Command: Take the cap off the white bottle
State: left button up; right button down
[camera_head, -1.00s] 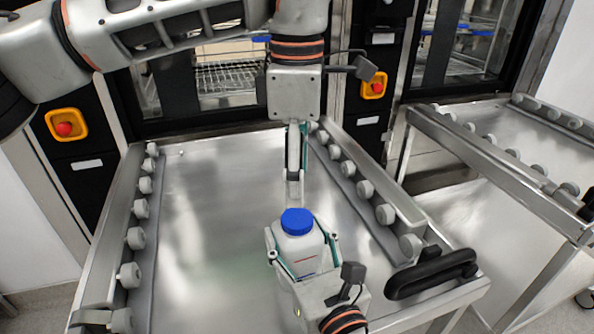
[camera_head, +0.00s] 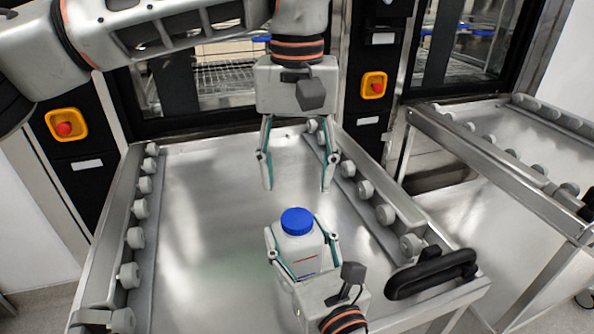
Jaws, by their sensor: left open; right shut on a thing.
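The white bottle (camera_head: 298,252) stands upright low in the middle of the head view, with its blue cap (camera_head: 297,221) on top. My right gripper (camera_head: 302,248) comes from below and is shut around the bottle's body, one finger on each side. My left gripper (camera_head: 297,188) points down from above, open and empty, its two fingers spread apart. Its fingertips show a little above the cap in the picture and do not touch it. The bottle's lower part is partly hidden by my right gripper.
A metal cart top (camera_head: 200,230) with rows of grey rollers along both sides lies under the grippers. A black handle (camera_head: 432,273) is at its right front. A second roller cart (camera_head: 500,160) stands to the right. Washer doors with red buttons (camera_head: 65,129) are behind.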

aim_at(297, 218)
pick_arm(q)
jog(key=shift+f, duration=4)
